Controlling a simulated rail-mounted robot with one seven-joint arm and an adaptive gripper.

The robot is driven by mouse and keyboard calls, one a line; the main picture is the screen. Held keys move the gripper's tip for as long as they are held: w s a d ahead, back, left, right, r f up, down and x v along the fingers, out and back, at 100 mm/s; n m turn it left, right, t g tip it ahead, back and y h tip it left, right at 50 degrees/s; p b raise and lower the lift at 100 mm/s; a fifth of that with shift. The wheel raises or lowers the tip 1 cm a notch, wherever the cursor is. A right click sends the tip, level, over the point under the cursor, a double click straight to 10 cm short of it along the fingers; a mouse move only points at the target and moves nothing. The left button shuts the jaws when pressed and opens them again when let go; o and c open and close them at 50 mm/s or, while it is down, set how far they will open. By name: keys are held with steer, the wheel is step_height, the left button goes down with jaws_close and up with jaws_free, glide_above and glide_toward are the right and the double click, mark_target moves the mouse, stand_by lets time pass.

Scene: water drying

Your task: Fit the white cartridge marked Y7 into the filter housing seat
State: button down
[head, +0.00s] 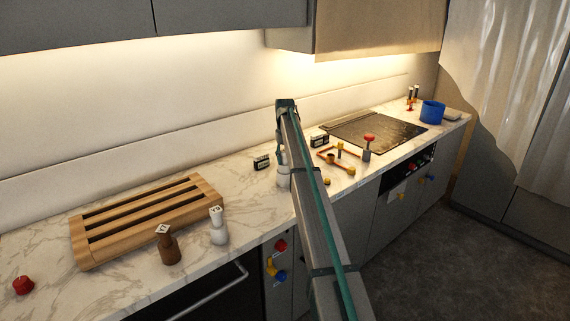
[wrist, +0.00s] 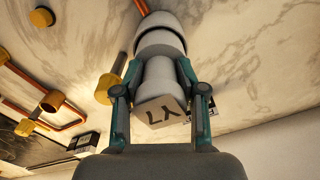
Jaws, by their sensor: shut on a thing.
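The white cartridge marked Y7 (wrist: 162,108) is held by its narrow neck between the fingers of my gripper (wrist: 158,78) in the wrist view. Its lettered cap faces the camera and its wider body points away towards the marble counter. In the head view a pale part (head: 283,178) shows at the left of my arm, which hides most of the gripper and cartridge. A broad light ring (wrist: 160,18) shows at the cartridge's far end; I cannot tell whether it is the cartridge's base or the housing seat, nor whether they touch.
An orange pipe frame with yellow knobs (head: 337,160) lies right of my arm, near a small black-and-white box (head: 319,141). Another such box (head: 262,163) is left. A brown cartridge (head: 168,246), another white one (head: 218,228) and a wooden rack (head: 102,238) stand further left.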

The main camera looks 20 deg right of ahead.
mark_target(285, 164)
steer(key=shift+f, duration=1.4)
steer(key=shift+f, duration=0.15)
steer(key=c, duration=0.7)
jaws_free()
steer(key=shift+o, duration=0.2)
step_height(285, 164, up, 12)
steer(key=shift+r+b, duration=0.15)
steer(key=shift+b, duration=1)
